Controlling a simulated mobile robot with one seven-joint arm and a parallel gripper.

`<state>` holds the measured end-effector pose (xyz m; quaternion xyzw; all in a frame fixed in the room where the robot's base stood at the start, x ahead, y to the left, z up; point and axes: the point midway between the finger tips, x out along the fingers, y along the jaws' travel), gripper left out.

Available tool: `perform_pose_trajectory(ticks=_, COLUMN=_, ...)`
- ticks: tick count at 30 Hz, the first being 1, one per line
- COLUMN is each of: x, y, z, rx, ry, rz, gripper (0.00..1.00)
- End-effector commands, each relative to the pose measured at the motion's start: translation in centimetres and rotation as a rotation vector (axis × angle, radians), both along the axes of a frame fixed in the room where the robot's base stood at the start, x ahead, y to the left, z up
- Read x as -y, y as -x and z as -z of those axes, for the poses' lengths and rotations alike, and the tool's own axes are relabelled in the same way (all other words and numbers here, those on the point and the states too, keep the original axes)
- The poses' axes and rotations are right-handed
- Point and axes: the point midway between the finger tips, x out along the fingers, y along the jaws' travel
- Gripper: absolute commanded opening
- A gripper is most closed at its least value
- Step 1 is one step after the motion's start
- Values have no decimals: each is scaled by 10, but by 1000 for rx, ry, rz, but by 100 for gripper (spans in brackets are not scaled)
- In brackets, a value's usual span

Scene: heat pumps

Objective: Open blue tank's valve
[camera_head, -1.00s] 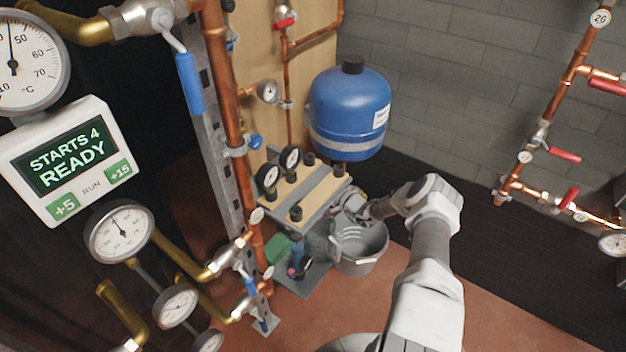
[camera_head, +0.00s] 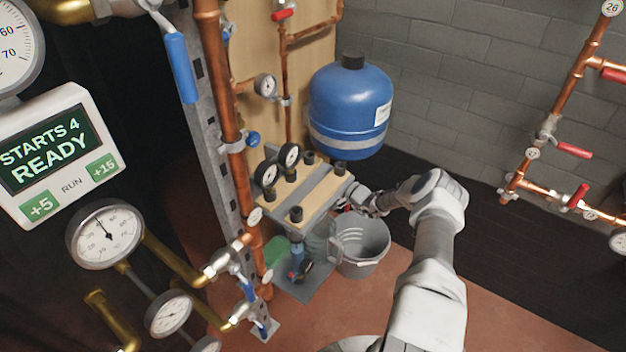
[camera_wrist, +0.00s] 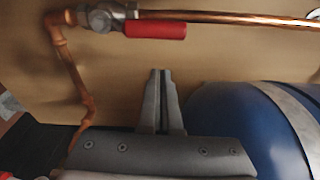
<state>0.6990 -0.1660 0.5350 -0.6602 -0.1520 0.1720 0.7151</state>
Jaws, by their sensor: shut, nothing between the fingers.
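The blue tank (camera_head: 350,105) with a grey band and black cap hangs in front of the wooden panel. It also fills the right of the wrist view (camera_wrist: 245,125). In the wrist view, a valve with a red lever handle (camera_wrist: 155,29) sits on a horizontal copper pipe near the panel. The handle lies along the pipe. My gripper (camera_wrist: 161,75) is shut and empty, its fingertips below the handle in the picture and apart from it. In the head view my gripper (camera_head: 352,198) is below the tank, beside the bench, its fingers partly hidden.
A grey bucket (camera_head: 362,250) stands on the floor beneath my arm. A bench with gauges and black knobs (camera_head: 300,195) is just left of my gripper. Copper pipes with red handles (camera_head: 575,150) run along the right wall. The floor between is open.

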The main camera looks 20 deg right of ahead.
Motion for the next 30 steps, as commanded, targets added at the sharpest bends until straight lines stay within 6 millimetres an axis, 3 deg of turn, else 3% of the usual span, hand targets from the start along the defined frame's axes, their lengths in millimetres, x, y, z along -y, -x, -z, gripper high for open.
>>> perform_pose_trajectory(ticks=1, x=9, y=16, z=-4, rx=-7, ry=-2, rz=4, gripper=0)
perform_pose_trajectory(ticks=6, x=25, y=52, z=-4, rx=-5, ry=-2, rz=4, gripper=0)
perform_pose_trajectory(ticks=12, x=39, y=79, z=-2, rx=-3, ry=-2, rz=3, gripper=0)
perform_pose_trajectory(ticks=18, x=43, y=89, z=0, rx=-3, ry=-2, rz=2, gripper=0)
perform_pose_trajectory(ticks=30, x=43, y=89, z=0, rx=-3, ry=-1, rz=1, gripper=0)
